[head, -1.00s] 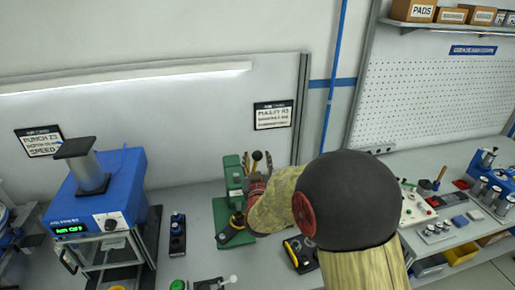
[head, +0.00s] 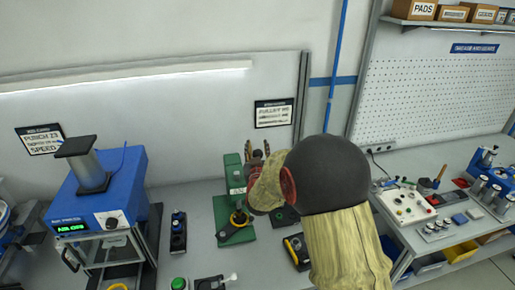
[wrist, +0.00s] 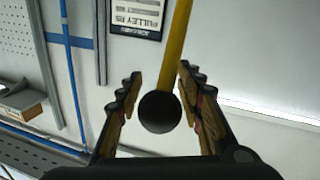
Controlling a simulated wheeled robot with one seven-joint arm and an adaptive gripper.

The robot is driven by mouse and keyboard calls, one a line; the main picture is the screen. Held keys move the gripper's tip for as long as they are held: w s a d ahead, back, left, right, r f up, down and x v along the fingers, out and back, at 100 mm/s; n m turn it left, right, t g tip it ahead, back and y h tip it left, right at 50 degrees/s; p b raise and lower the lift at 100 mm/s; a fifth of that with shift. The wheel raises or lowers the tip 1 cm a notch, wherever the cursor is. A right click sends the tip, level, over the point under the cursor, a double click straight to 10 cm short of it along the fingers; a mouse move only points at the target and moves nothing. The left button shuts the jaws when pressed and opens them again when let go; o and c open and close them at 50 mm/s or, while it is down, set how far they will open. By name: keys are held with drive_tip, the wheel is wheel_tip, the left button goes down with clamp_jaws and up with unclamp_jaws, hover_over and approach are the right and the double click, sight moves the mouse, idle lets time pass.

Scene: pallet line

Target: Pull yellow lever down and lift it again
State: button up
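The yellow lever (wrist: 176,45) shows in the wrist view as a rod ending in a round black knob (wrist: 160,112). My gripper (wrist: 160,74) is open, with one finger on each side of the lever and knob; gaps show on both sides. In the head view my gripper (head: 257,150) is raised at the upper right of the green press (head: 230,190). The lever is mostly hidden there behind my gripper and arm.
A blue press (head: 105,190) with a lit display stands at the left. A small black control box (head: 178,232) stands between the presses. A black-and-yellow device (head: 297,250) lies right of the green press. A control panel (head: 408,205) sits on the right bench.

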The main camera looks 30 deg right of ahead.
clamp_jaws()
idle(0.7)
